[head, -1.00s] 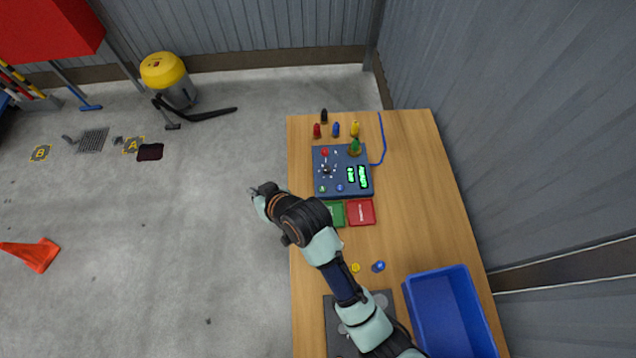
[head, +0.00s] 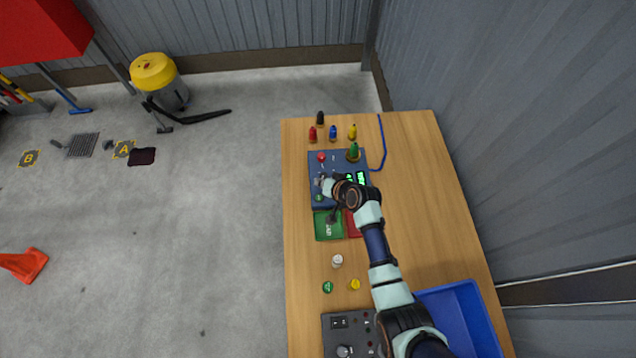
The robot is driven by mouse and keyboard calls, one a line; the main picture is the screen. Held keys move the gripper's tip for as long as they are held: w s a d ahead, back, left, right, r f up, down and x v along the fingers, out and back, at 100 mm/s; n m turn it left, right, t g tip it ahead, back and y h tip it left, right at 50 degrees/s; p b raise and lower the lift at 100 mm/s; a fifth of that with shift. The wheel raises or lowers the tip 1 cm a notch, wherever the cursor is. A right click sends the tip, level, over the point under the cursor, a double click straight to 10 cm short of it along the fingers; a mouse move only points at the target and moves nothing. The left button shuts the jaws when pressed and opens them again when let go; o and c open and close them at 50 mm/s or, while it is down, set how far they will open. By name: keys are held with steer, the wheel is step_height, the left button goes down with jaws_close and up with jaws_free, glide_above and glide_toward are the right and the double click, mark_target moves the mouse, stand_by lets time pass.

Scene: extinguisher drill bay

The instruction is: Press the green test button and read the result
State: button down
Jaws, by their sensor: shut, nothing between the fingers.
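A dark blue test panel (head: 315,160) lies on the wooden table. The small round green button (head: 319,197) is on its lower left. A red button (head: 321,157) is at its upper left. My gripper (head: 326,185) is shut and empty, over the left-middle of the panel, just above the green button in the picture; I cannot tell whether it touches the panel. The display (head: 362,178) shows green characters too small to read, and my wrist hides part of the panel's right side, including the blue button.
Loose caps, a grey control box (head: 333,323) and a blue bin (head: 467,300) lie nearer.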

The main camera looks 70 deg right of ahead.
mark_target(320, 198)
steer(key=shift+f, duration=0.1)
step_height(320, 198, down, 8)
steer(key=b, duration=0.8)
steer(key=shift+f, duration=0.25)
stand_by(0.9)
steer(key=shift+f+b, duration=0.3)
steer(key=shift+f, duration=0.15)
steer(key=shift+f+b, duration=0.4)
steer(key=shift+f, duration=0.05)
stand_by(0.4)
steer(key=shift+r, duration=0.1)
steer(key=shift+a+r+p, duration=0.1)
steer(key=shift+r+p, duration=0.7)
steer(key=shift+p, duration=0.1)
